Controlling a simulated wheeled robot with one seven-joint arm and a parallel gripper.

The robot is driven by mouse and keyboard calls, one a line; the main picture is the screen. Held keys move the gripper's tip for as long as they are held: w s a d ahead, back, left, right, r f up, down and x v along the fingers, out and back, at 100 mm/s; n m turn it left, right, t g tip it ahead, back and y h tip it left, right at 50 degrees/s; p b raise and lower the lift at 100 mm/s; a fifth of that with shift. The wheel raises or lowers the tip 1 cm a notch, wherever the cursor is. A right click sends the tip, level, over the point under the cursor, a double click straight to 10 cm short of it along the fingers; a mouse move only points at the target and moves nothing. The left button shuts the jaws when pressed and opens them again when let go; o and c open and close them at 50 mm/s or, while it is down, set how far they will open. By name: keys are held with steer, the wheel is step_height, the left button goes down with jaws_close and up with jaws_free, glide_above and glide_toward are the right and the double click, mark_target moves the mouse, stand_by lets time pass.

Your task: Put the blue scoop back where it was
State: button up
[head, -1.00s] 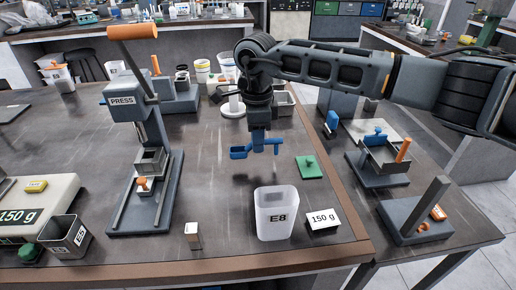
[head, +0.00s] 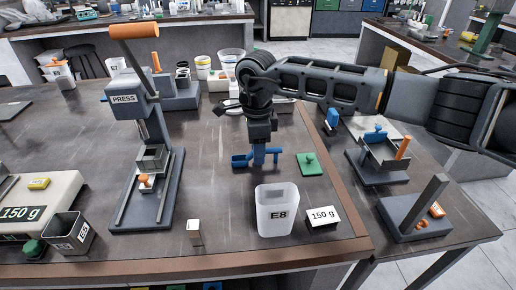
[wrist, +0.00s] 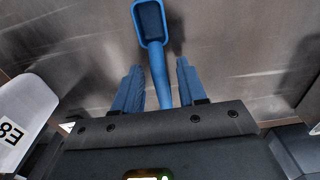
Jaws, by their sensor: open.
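The blue scoop (head: 240,161) lies on the dark table behind the white E8 container. In the wrist view its bowl (wrist: 151,24) points away and its handle runs back between my fingers. My gripper (head: 262,155) is low over the table, around the handle. In the wrist view my gripper (wrist: 157,88) has its two blue fingers apart, with a gap to the handle on each side. The rear end of the handle is hidden under the gripper body.
The E8 container (head: 277,212) stands in front of the scoop, with a 150 g block (head: 322,217) beside it. A green lid (head: 311,164) lies to the right. The press (head: 145,180) stands to the left. Table between press and scoop is clear.

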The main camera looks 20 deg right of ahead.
steer(key=shift+r, duration=0.1)
step_height(320, 180, up, 12)
steer(key=b, duration=0.1)
stand_by(0.4)
stand_by(0.5)
